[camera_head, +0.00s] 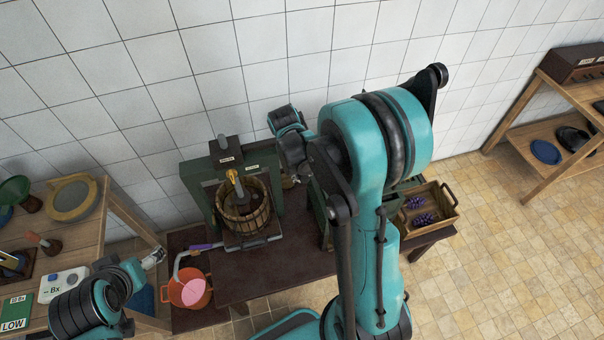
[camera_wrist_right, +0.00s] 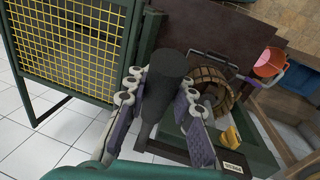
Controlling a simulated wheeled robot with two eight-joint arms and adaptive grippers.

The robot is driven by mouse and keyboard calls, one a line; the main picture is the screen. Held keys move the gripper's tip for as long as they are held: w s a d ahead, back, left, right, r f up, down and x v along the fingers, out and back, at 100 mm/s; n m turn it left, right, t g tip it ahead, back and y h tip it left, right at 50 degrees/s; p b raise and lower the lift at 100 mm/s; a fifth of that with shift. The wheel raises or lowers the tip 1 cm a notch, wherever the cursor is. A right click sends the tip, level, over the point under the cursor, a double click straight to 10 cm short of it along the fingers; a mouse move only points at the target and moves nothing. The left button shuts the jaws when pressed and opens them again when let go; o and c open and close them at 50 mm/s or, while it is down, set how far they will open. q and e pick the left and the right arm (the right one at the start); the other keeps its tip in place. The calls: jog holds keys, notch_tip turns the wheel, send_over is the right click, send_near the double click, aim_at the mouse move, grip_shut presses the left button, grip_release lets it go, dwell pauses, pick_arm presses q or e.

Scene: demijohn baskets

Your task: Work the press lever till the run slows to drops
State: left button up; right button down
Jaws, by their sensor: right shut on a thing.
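The press (camera_head: 243,165) has a green frame around a slatted wooden basket (camera_head: 240,220), with a yellow part above the basket. The basket also shows in the right wrist view (camera_wrist_right: 212,88). My right gripper (camera_wrist_right: 163,96) is shut on the black grip of the press lever (camera_wrist_right: 172,68), with a finger on each side. In the head view my right arm hides most of this hold. I cannot tell stream from drops. My left gripper (camera_head: 154,258) hangs left of the bucket, its jaws unclear.
A wooden table (camera_head: 95,235) at left holds a sieve, a funnel and a white Bx device (camera_head: 62,284). A wooden crate (camera_head: 440,215) with dark grapes stands right of my right arm. A shelf (camera_head: 520,110) stands far right.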

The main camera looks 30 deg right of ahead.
jog(key=shift+s+a+f+b, duration=0.1)
jog(key=shift+f+b, duration=0.2)
notch_tip(320, 180, down, 15)
jog(key=t+h+b, duration=0.1)
jog(key=t+b, duration=0.6)
jog(key=b, duration=1.1)
jog(key=shift+s+a+r+m+h, duration=0.15)
jog(key=shift+s+m+h, duration=0.25)
